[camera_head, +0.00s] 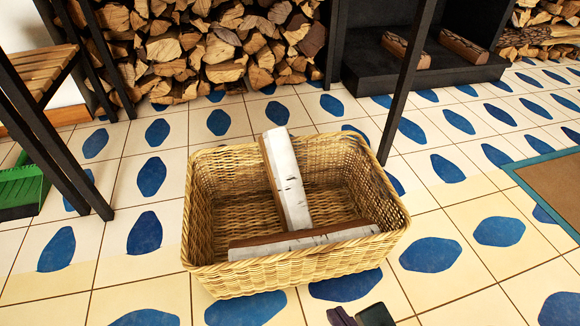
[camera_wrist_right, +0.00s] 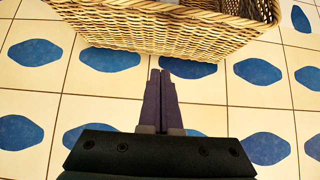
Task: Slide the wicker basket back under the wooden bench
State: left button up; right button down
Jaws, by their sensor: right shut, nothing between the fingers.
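The wicker basket (camera_head: 225,273) stands upright on the tiled floor in the middle of the head view. One birch log (camera_head: 288,180) leans in it and another log (camera_head: 310,240) lies along its near side. Dark legs stand left and right of the basket, behind its front side. Wooden slats on a dark frame (camera_head: 38,72) show at upper left; I cannot tell if this is the bench. My right gripper (camera_head: 361,316) is shut and empty, in front of the basket's near wall. In the wrist view its fingertips (camera_wrist_right: 161,74) appear just short of the basket (camera_wrist_right: 130,32).
A firewood stack (camera_head: 200,45) fills the back. A black hearth (camera_head: 420,72) with two logs stands at back right. A brown mat with a teal border (camera_head: 555,190) lies at right. A green dustpan (camera_head: 20,188) is at far left. Tiles around the basket are mostly clear.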

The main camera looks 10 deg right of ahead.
aim_at(311, 268)
jog(key=shift+w+a+f+b, duration=0.1)
jog(key=shift+w+f+b, duration=0.6)
jog(key=shift+w, duration=0.7)
jog(key=shift+w+a+f+b, duration=0.1)
jog(key=shift+w+f+b, duration=0.55)
jog(key=shift+w, duration=0.8)
jog(key=shift+w+a+f+b, duration=0.1)
jog(key=shift+w+f+b, duration=0.55)
jog(key=shift+w, duration=0.75)
jog(key=shift+s+d, duration=0.1)
